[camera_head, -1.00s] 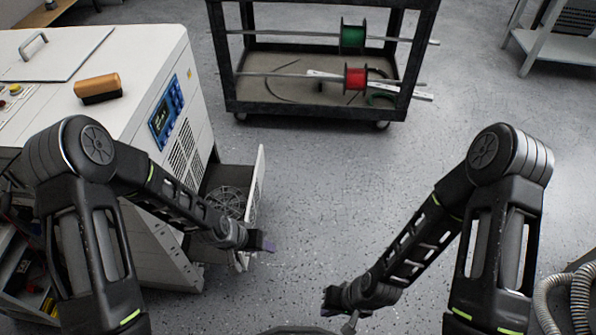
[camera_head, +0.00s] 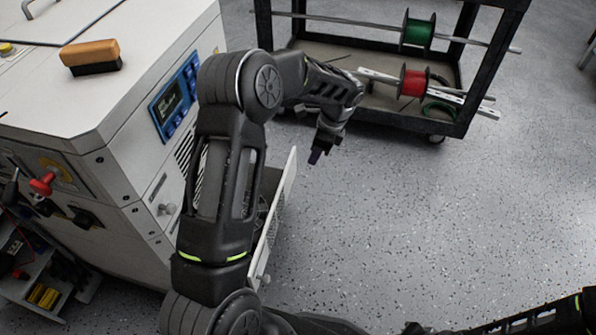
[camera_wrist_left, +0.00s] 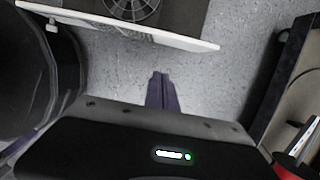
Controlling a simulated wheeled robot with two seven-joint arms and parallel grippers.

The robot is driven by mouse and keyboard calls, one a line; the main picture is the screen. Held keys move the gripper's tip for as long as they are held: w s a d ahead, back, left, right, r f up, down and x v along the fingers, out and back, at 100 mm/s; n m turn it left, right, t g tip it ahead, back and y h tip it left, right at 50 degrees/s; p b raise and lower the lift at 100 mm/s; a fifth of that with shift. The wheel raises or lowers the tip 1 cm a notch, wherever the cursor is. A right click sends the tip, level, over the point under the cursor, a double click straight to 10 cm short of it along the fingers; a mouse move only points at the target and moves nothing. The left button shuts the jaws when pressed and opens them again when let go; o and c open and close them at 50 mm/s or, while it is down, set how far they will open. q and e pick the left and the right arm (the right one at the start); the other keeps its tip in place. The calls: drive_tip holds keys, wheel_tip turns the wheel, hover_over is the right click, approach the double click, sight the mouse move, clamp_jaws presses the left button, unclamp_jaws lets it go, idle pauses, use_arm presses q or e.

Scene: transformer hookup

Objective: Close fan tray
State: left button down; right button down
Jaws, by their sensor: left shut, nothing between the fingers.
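The fan tray (camera_head: 278,212) sticks out of the front of the white cabinet (camera_head: 125,150), its white front panel standing away from the cabinet face. My left upper arm hides much of the tray in the head view. In the left wrist view the panel (camera_wrist_left: 130,29) crosses the top, with the round fan (camera_wrist_left: 132,8) behind it. My left gripper (camera_head: 317,157) is shut and empty, pointing down beyond the far end of the panel, on its outer side and apart from it. Its purple fingertips (camera_wrist_left: 160,76) touch each other. My right arm lies along the bottom right edge; its fingers are not clear.
A black cart (camera_head: 425,125) with a green spool (camera_head: 417,32) and a red spool (camera_head: 412,83) stands close behind my left gripper. A wooden-backed brush (camera_head: 90,56) lies on the cabinet top. The floor right of the tray is clear.

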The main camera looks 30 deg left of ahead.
use_arm(q)
drive_tip(key=s+a+f+b, duration=0.2)
drive_tip(key=a+f+b, duration=0.2)
drive_tip(key=f, duration=0.5)
drive_tip(key=shift+a+f, duration=0.35)
drive_tip(key=shift+a, duration=0.65)
drive_tip(key=shift+s, duration=0.1)
drive_tip(key=s+a+p, duration=0.1)
drive_tip(key=s+a, duration=0.1)
drive_tip(key=a, duration=0.5)
drive_tip(key=s+a+p, duration=0.2)
drive_tip(key=s+a, duration=0.1)
drive_tip(key=a, duration=0.4)
